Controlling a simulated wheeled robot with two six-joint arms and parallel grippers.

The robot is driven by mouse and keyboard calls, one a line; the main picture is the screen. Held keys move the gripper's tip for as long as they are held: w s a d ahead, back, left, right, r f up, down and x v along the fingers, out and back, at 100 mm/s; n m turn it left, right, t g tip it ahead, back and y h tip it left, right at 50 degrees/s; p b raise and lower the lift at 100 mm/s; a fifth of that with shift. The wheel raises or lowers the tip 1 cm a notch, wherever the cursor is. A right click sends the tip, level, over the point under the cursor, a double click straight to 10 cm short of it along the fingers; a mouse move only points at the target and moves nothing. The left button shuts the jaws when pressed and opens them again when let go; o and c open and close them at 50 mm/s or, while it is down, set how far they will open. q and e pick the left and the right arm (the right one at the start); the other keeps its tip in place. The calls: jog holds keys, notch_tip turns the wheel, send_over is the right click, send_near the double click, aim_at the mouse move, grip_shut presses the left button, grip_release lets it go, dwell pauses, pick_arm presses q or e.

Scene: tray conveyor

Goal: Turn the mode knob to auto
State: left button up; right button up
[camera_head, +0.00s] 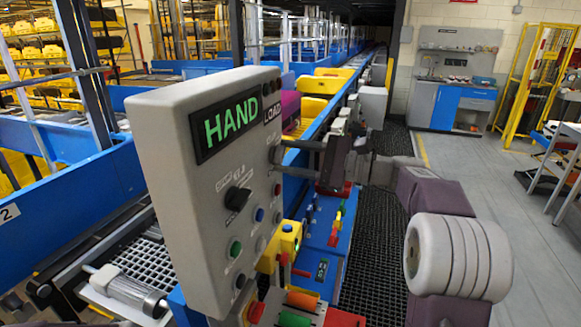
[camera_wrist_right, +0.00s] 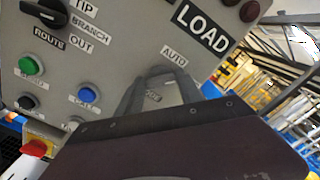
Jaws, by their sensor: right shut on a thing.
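A grey control box (camera_head: 165,140) stands in the middle of the head view. Its display (camera_head: 232,121) reads HAND in green, with a LOAD label beside it. My right gripper (camera_head: 284,156) reaches in from the right and is shut at the upper right of the panel face, where the mode knob is. The knob is almost wholly hidden by the fingers. In the wrist view the right gripper's fingers (camera_wrist_right: 160,88) close just below the AUTO label (camera_wrist_right: 174,56). I cannot tell the knob's angle. My left gripper is not in view.
A black route knob (camera_head: 238,198) sits lower left on the panel, with a green button (camera_head: 236,249) and a blue button (camera_head: 260,215) below it. A yellow box (camera_head: 290,238) with a button is near the panel's lower right. A blue conveyor runs behind.

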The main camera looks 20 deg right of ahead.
jog(key=n+b, duration=0.5)
jog(key=shift+f+b, duration=0.3)
jog(key=shift+f, duration=0.1)
jog(key=shift+a+r+n+b, duration=0.1)
jog(key=shift+n+b, duration=1.2)
jog(key=shift+n, duration=0.6)
jog(key=o, duration=1.4)
jog(key=shift+s, duration=0.1)
jog(key=v, duration=0.9)
jog(key=shift+b, duration=0.3)
